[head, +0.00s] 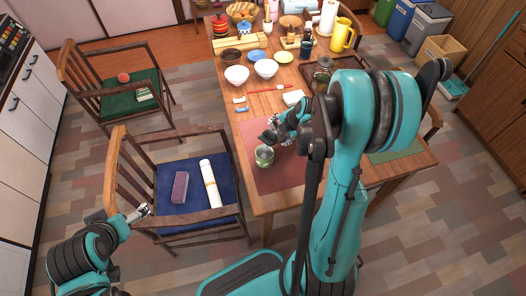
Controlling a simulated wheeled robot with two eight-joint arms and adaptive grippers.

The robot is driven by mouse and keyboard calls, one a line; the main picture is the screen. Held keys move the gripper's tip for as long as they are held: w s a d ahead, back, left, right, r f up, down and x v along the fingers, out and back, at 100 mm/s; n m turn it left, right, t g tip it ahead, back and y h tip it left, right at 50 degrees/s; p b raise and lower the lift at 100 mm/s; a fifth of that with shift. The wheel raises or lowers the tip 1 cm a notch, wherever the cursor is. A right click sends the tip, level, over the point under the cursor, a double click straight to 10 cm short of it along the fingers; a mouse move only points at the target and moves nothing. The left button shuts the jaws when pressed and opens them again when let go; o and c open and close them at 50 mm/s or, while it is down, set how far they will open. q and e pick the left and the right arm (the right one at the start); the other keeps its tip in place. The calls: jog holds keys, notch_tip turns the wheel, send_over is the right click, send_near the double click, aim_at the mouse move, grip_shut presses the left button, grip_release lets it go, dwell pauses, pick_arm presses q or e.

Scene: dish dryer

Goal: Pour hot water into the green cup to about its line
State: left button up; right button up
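A small green cup (264,157) stands near the front left of the table, on a reddish placemat. My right gripper (268,139) is right by the cup's far side, reaching in from the right. Whether its fingers touch the cup is too small to tell. My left gripper (143,211) is low at the left, off the table, beside a chair, and I see nothing in it. A yellow jug (341,35) stands at the table's far right. A dark glass pot (323,73) stands on a brown tray, partly behind my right arm. No water is visible.
The wooden table (258,202) has white bowls (266,68), dark bottles (306,44) and other dishes toward its far end. Chairs with a green seat (113,103) and a blue seat (222,178) stand left of it. My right arm hides much of the table's right side.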

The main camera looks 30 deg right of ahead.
jog(key=shift+a+r+h, duration=0.25)
jog(key=shift+a+h, duration=0.05)
jog(key=shift+h, duration=0.2)
dwell(2.2)
